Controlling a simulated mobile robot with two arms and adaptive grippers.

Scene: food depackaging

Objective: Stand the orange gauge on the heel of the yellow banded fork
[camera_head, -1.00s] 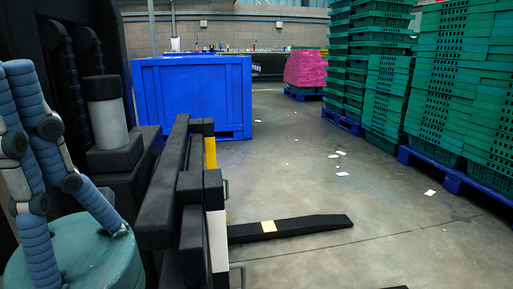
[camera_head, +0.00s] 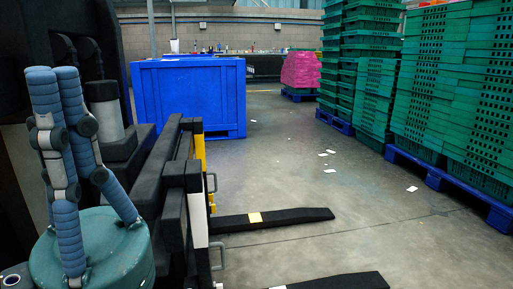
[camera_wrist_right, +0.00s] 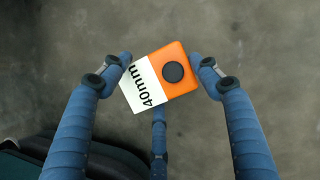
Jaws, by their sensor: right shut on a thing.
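The orange gauge (camera_wrist_right: 176,72) is a flat block, orange with a dark round spot and a white part marked 40mm. It shows only in the right wrist view, tilted between the blue fingers of my right gripper (camera_wrist_right: 160,70), which is shut on it. Grey floor lies below it there. In the head view, the yellow banded fork (camera_head: 295,217) is a long black bar low over the floor.
A second black fork (camera_head: 345,282) lies nearer, partly cut off. The black carriage (camera_head: 172,200) has metal handles. A blue crate (camera_head: 190,98) stands behind. Green crate stacks (camera_head: 455,90) stand on blue pallets at the right. Paper scraps lie on otherwise clear floor.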

